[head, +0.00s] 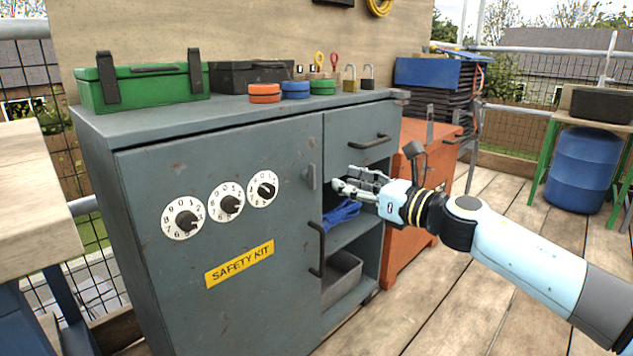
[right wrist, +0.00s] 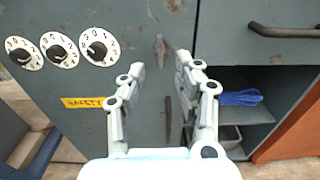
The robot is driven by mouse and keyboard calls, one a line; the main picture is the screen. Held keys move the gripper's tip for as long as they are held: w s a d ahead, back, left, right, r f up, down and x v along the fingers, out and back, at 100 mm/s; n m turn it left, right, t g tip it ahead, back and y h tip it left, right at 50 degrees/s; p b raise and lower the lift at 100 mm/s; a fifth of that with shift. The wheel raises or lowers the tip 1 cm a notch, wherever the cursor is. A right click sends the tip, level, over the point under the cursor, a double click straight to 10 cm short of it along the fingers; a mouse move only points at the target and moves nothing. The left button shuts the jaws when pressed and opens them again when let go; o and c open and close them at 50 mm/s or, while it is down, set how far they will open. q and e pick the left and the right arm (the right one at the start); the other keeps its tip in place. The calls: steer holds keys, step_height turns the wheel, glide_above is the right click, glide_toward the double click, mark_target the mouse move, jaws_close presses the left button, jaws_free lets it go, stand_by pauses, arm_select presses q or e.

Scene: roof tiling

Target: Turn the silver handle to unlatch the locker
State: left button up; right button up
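The grey locker door (head: 215,250) carries a yellow SAFETY KIT label (head: 240,263) and three white number dials (head: 228,202). It appears closed. The small silver handle (head: 311,177) stands roughly upright near the door's upper right edge. It also shows in the right wrist view (right wrist: 160,48), ahead of and between the finger lines. My right gripper (head: 338,185) is just right of the handle in the head view, its fingers pointing toward the door. In the right wrist view its fingers (right wrist: 164,72) are spread with nothing between them. My left gripper is out of view.
A dark vertical door pull (head: 317,250) sits below the handle. Right of the door are a drawer (head: 350,138) and open shelves with blue rope (head: 342,213) and a grey bin (head: 342,275). A green toolbox (head: 145,85), colored round items and padlocks stand on top. An orange cabinet (head: 400,240) adjoins.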

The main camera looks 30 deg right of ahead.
mark_target(315, 170)
steer(key=x, duration=0.8)
steer(key=shift+w+a+f+b, duration=0.1)
steer(key=shift+w+a+b, duration=0.1)
steer(key=shift+w+b, duration=0.15)
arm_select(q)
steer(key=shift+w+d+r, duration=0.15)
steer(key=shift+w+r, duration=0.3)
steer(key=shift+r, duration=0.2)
arm_select(e)
steer(key=shift+w+a, duration=0.1)
steer(key=shift+w, duration=0.15)
jaws_close()
